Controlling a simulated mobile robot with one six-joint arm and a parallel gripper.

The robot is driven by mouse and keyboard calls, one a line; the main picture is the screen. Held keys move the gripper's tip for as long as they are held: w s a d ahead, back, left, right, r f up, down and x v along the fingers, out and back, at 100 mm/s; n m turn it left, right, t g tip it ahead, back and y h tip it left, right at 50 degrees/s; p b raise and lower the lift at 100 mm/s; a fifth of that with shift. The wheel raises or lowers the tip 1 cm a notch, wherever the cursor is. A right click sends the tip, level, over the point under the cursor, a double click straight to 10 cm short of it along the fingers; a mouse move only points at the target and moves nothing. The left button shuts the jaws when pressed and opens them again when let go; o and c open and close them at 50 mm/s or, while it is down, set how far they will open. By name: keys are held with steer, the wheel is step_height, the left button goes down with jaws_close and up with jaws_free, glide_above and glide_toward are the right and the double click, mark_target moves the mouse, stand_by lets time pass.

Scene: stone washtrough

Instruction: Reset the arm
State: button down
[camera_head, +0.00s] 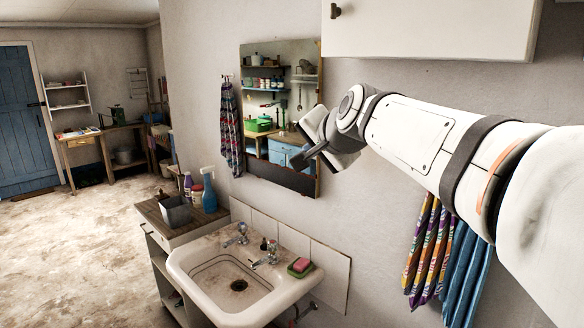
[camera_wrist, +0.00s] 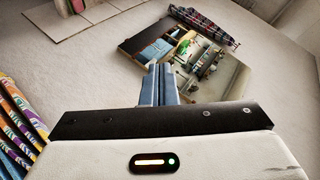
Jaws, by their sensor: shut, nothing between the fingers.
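My white arm reaches in from the right in the head view, with my gripper (camera_head: 308,155) in front of the wall mirror (camera_head: 281,165). The gripper is shut and holds nothing. In the wrist view the shut fingers of my gripper (camera_wrist: 159,84) point toward the wall and the mirror (camera_wrist: 222,84). The arm is stretched out above the right side of the sink (camera_head: 225,297). I cannot tell how far the fingertips are from the mirror.
A pink soap on a green dish (camera_head: 300,267) lies on the sink's right rim. Bottles (camera_head: 208,190) and a grey bin (camera_head: 175,211) stand on the cabinet at left. Towels (camera_head: 432,255) hang below my arm; a white wall cabinet (camera_head: 430,28) is above. The floor at left is clear.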

steer(key=s+d+f+n+g+h, duration=0.1)
steer(key=s+d+f+n+g, duration=0.1)
steer(key=s+f, duration=0.6)
steer(key=s+d+f+n+g+h+b, duration=0.1)
steer(key=s+d+f+n+g+h, duration=0.1)
steer(key=s+d+f, duration=0.3)
steer(key=s+d+f+n+g+h+b, duration=0.1)
steer(key=s+d+f+n+g, duration=0.2)
steer(key=s+f, duration=1)
step_height(320, 180, down, 4)
steer(key=shift+s+d+r+n+g, duration=0.15)
steer(key=shift+s+d+n+g, duration=0.15)
steer(key=shift+g, duration=0.3)
steer(key=shift+w+d, duration=0.1)
steer(key=shift+d, duration=0.15)
steer(key=c, duration=2.2)
jaws_free()
